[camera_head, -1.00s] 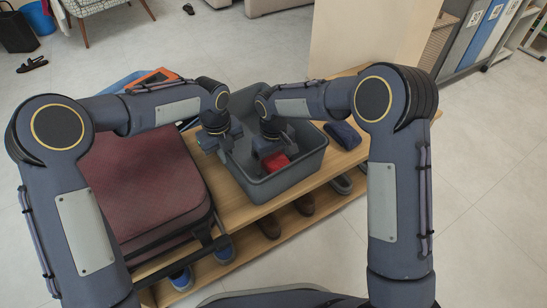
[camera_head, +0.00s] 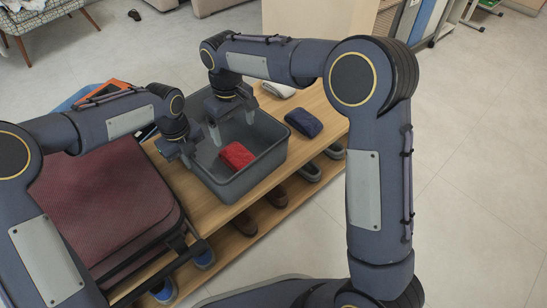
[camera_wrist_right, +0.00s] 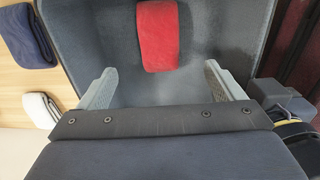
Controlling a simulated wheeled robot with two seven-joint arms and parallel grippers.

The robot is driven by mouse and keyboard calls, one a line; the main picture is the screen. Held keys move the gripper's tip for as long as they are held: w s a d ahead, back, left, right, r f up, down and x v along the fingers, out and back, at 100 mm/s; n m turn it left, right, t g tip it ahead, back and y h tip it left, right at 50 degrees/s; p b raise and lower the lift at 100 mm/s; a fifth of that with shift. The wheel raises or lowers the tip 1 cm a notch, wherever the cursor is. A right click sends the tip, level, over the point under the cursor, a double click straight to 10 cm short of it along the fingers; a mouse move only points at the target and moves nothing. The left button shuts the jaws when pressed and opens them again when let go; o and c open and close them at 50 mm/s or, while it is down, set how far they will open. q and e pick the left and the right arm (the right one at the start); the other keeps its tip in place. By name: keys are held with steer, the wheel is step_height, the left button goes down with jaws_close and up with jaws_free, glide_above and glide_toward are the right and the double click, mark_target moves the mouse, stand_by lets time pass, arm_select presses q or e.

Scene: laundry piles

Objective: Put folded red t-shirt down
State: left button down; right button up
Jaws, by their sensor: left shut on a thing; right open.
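The folded red t-shirt (camera_head: 237,155) lies inside the grey bin (camera_head: 262,167), toward its front. My right gripper (camera_head: 232,124) is open and empty above the bin, behind the t-shirt and apart from it. In the right wrist view, the t-shirt (camera_wrist_right: 160,36) lies beyond the two spread fingers (camera_wrist_right: 161,82), with nothing between them. My left gripper (camera_head: 186,160) is at the bin's left wall and shut on its rim. Its fingertips are partly hidden.
The bin stands on a wooden bench (camera_head: 221,217) with shoes below. A folded navy cloth (camera_head: 304,122) and a white folded cloth (camera_head: 278,90) lie right of and behind the bin. A dark red suitcase (camera_head: 95,195) is at the left.

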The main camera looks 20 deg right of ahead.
steer(key=s+d+r+m+t+y, duration=0.25)
steer(key=s+d+r, duration=0.45)
steer(key=s+d, duration=0.45)
steer(key=s+d+f+m+t, duration=0.1)
steer(key=s+m, duration=0.1)
steer(key=s, duration=0.7)
steer(key=s+d+f+m+t+y, duration=0.1)
steer(key=s+f+m+t, duration=0.1)
steer(key=s, duration=0.7)
steer(key=shift+f+m, duration=0.25)
steer(key=shift+m, duration=0.2)
arm_select(q)
steer(key=c, duration=1.5)
jaws_free()
